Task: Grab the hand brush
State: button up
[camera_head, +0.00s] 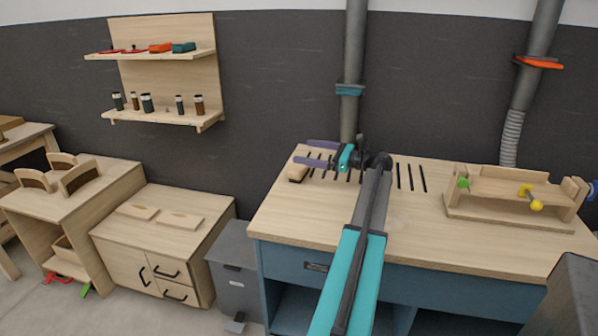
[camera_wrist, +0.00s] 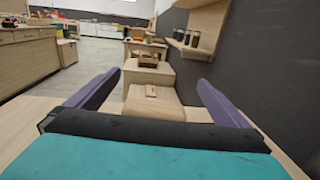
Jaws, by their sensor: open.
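A small light wooden block with a darker underside, which looks like the hand brush (camera_head: 298,172), lies at the left end of the workbench top. My gripper (camera_head: 303,151) is open, with its purple fingers pointing left, over the bench's left end close to the block. The near finger is beside or just above the block; I cannot tell whether they touch. In the wrist view my gripper (camera_wrist: 159,78) shows its two fingers spread wide with nothing held between them.
The workbench (camera_head: 430,250) has slots in its top and a wooden jig (camera_head: 510,198) with coloured clamps at the right. A low cabinet (camera_head: 125,255) with flat boards stands left of it, beyond a grey bin (camera_head: 235,270). A wall shelf (camera_head: 165,55) holds jars. Pipes run behind the bench.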

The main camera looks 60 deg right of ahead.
aim_at(309, 178)
notch_tip(309, 178, down, 6)
jog(key=shift+r, duration=0.1)
jog(key=shift+w+a, duration=0.1)
jog(key=shift+w, duration=0.55)
jog(key=shift+w+a+p, duration=0.15)
jog(key=shift+w+a, duration=0.05)
jog(key=shift+w, duration=0.8)
jog(key=shift+w+a+p, duration=0.1)
jog(key=shift+w+a, duration=0.15)
jog(key=shift+w, duration=0.8)
jog(key=shift+w+a+p, duration=0.15)
jog(key=shift+w+a, duration=0.05)
jog(key=shift+w, duration=0.8)
jog(key=c, duration=0.8)
